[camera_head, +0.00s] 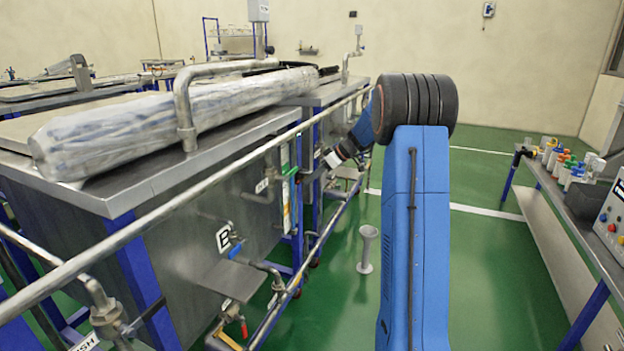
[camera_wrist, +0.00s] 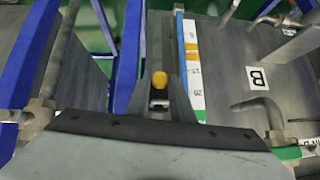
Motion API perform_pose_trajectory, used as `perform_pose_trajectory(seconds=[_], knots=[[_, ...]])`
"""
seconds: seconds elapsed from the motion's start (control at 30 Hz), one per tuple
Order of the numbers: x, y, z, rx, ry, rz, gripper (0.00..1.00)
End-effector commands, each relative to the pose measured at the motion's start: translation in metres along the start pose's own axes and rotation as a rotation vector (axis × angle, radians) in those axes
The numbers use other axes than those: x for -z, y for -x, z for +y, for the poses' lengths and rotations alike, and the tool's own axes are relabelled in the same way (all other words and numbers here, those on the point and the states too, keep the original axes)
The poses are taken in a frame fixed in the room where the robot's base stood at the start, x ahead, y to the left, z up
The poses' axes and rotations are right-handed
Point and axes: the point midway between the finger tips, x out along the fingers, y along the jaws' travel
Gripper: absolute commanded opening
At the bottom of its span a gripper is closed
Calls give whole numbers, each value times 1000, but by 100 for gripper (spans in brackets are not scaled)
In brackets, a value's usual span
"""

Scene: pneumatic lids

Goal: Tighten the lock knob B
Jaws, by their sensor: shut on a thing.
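The fingers are shut on this knob. The knob carries no letter that I can read, and in the head view it is hidden by the gripper. The B label (camera_head: 223,237) is on the tank side; it also shows in the wrist view (camera_wrist: 257,78).
A wrapped white roll (camera_head: 170,115) lies on the tank top. A metal rail (camera_head: 150,220) runs along the tank. A blue-handled valve (camera_head: 235,251) sits below the B label. A bench (camera_head: 552,205) with bottles stands at right.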

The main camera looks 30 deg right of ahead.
Motion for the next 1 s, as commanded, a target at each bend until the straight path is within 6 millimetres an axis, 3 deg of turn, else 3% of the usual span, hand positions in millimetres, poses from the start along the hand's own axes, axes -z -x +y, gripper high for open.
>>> perform_pose_trajectory(seconds=[0.33,0.37,0.43,0.77,1.0], knots=[[0,0,1,14,-16,0,0],[0,0,1,14,-16,0,26],[0,0,1,14,-16,0,39],[0,2,1,14,-16,0,39],[0,30,1,12,-16,1,39]])
